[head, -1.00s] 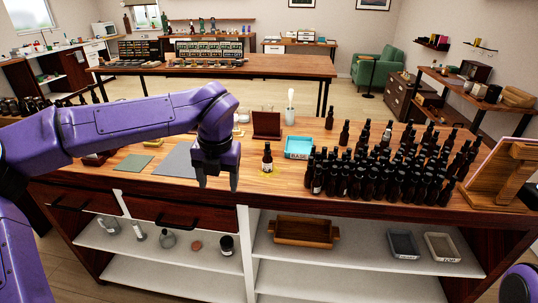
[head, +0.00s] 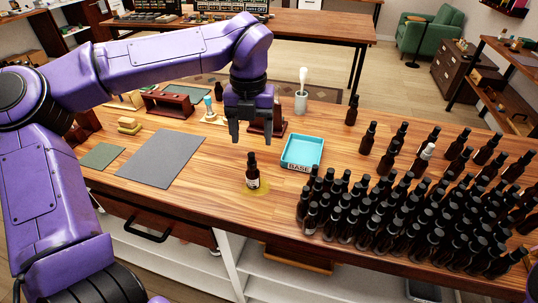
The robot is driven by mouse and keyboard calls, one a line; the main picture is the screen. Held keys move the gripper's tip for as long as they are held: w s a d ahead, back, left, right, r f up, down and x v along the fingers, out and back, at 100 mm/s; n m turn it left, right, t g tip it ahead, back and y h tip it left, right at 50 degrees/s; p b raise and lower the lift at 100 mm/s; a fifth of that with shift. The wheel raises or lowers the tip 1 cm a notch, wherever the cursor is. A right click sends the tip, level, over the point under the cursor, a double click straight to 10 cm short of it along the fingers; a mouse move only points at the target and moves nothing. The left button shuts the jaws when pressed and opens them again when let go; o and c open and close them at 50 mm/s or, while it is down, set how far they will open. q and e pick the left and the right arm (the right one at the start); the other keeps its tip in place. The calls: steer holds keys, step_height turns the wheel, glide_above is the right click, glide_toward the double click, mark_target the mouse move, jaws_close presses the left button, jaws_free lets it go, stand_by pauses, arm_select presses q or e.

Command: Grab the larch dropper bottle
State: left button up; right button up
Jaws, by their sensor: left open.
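A dark dropper bottle (head: 252,173) with a pale label stands upright and alone on a yellow patch (head: 261,191) on the wooden counter. Its label is too small to read. A dense group of similar dark bottles (head: 385,215) stands at the right of the counter; I cannot tell which one is larch. My left gripper (head: 247,137) is open and empty, pointing down. In the picture its fingertips are just above the lone bottle's cap, apart from it. My right gripper is not in view.
A turquoise tray (head: 285,164) marked BASE is right of the lone bottle. A grey mat (head: 163,158) and green mat (head: 102,156) lie left. A white pestle-like item in a cup (head: 301,104) stands behind. The counter front is clear.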

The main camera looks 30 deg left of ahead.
mark_target(249, 154)
arm_select(q)
steer(key=f, duration=0.2)
steer(key=s+f, duration=0.1)
steer(key=f, duration=0.1)
steer(key=shift+s+p, duration=0.2)
steer(key=shift+p, duration=0.2)
steer(key=shift+s+f, duration=0.1)
steer(key=shift+f, duration=0.3)
steer(key=f, duration=0.1)
steer(key=f+p, duration=0.1)
steer(key=f, duration=0.2)
steer(key=shift+w+d+f+p, duration=0.25)
steer(key=shift+f+p, duration=0.05)
steer(key=shift+s+f, duration=0.1)
steer(key=shift+f, duration=0.2)
steer(key=shift+s, duration=0.1)
steer(key=c, duration=1.2)
